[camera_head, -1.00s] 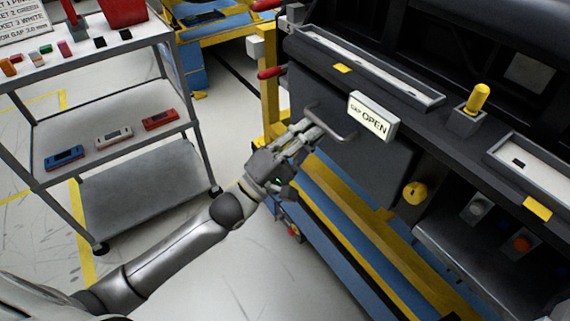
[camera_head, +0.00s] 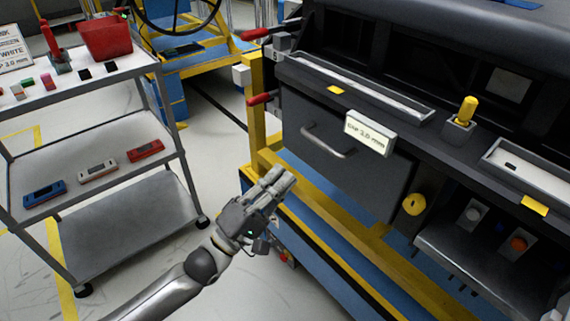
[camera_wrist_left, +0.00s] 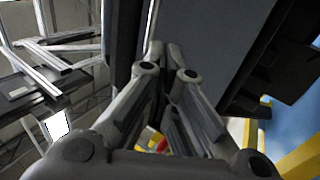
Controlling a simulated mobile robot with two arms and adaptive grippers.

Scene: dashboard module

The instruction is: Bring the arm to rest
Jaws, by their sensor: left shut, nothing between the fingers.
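My left gripper (camera_head: 277,180) is shut and empty in the head view. It is in front of and below the dark glovebox-like drawer (camera_head: 340,160), apart from its grey handle (camera_head: 327,142). The label plate (camera_head: 370,134) on the drawer reads "GAP 3.0 mm". In the left wrist view my left gripper (camera_wrist_left: 167,48) has its fingertips close together, with a dark panel (camera_wrist_left: 220,40) beyond them. My right gripper is not in view.
A grey cart (camera_head: 100,205) with a red bin (camera_head: 106,38) on top and several coloured gauges on its middle shelf stands at the left. A yellow and blue frame (camera_head: 330,218) runs under the dashboard. Red clamp handles (camera_head: 258,99) stick out at its left. Floor between cart and frame is clear.

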